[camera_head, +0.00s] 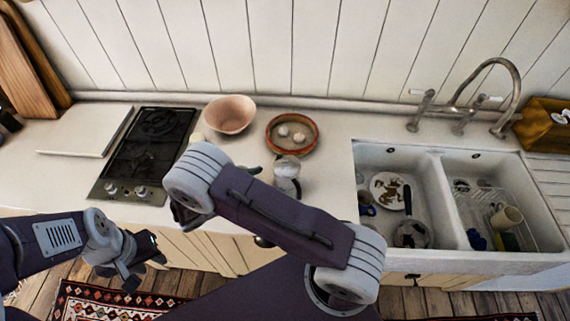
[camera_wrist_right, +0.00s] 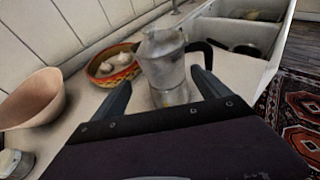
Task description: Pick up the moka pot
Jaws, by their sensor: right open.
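The silver moka pot (camera_head: 287,168) stands upright on the counter in front of the shallow bowl, its lower part partly hidden by my right arm in the head view. In the right wrist view the moka pot (camera_wrist_right: 165,58) shows its dark handle on the right. My right gripper (camera_wrist_right: 161,82) is open, with one finger on each side of the pot in that view; I cannot tell whether either finger touches it. In the head view the right gripper is mostly hidden behind its own arm. My left gripper (camera_head: 140,268) hangs low in front of the cabinets, away from the pot.
A shallow terracotta bowl (camera_head: 270,137) with pale round items and a pink bowl (camera_head: 230,115) stand behind. A black hob (camera_head: 150,150) is left. A double sink (camera_head: 440,160) with dishes is right. A small jar (camera_wrist_right: 15,163) stands near the pink bowl.

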